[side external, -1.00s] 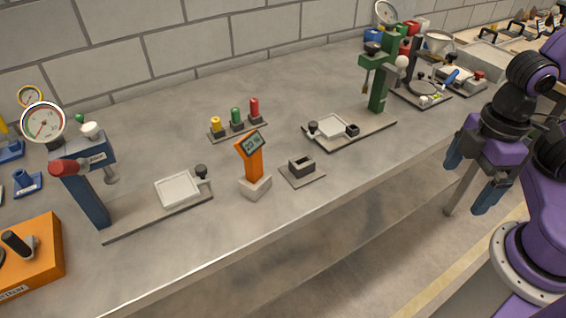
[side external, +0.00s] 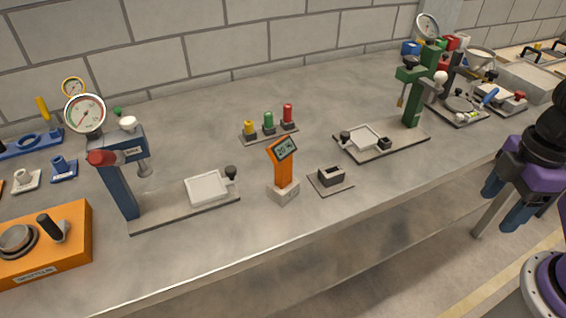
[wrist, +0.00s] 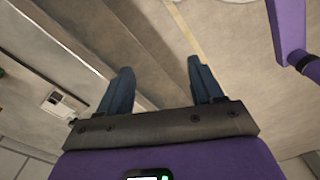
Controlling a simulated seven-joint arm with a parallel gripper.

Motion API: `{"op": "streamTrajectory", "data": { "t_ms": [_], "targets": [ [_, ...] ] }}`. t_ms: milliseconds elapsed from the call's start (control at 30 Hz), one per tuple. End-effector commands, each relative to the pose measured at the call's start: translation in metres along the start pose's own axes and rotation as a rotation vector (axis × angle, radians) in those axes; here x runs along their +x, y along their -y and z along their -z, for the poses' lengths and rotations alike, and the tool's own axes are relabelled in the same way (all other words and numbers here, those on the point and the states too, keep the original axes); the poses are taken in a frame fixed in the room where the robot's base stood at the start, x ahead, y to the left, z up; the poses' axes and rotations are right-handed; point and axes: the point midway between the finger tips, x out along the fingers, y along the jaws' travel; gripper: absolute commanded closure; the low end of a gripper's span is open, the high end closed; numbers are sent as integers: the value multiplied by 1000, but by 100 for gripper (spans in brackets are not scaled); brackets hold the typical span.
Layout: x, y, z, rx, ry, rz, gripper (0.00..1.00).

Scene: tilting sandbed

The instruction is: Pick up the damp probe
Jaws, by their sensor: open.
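The damp probe (side external: 284,165) is most likely the orange upright handheld with a small dark display. It stands in a pale block (side external: 284,190) near the front edge of the bench, in the side view. My gripper (side external: 503,203) is open and empty at the right of the side view, beyond the bench's front edge and well apart from the probe. In the wrist view my two blue fingers (wrist: 160,75) are spread with nothing between them. I cannot make out the probe in the wrist view.
A small dark slotted block (side external: 330,176) sits right of the probe. A blue press stand (side external: 118,185) is left, a green one (side external: 414,100) right. Yellow, green and red plugs (side external: 268,127) stand behind. An orange box (side external: 45,250) is at front left.

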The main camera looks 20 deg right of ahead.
Motion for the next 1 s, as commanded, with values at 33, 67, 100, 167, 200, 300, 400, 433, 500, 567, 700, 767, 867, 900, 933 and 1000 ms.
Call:
{"op": "streamTrajectory", "data": {
  "t_ms": [33,67,100,167,200,300,400,433,500,567,700,767,867,900,933,1000],
  "targets": [
    [0,0,0,0,0,0,34],
    [0,0,0,0,0,0,34],
    [0,0,0,0,0,0,34],
    [0,0,0,0,0,0,34],
    [0,0,1,1,-3,2,34],
    [4,5,12,4,-31,23,34],
    [11,15,36,18,-101,69,34],
    [13,18,46,27,-130,85,34],
    [18,27,71,53,-205,122,34],
    [22,32,93,83,-273,148,34],
    [29,38,142,170,-428,176,34],
    [32,37,162,214,-492,173,34],
    [35,30,191,287,-597,148,34],
    [37,27,201,318,-637,132,34],
    [38,23,209,341,-668,116,34],
    [39,14,224,393,-738,71,34]
  ]
}}
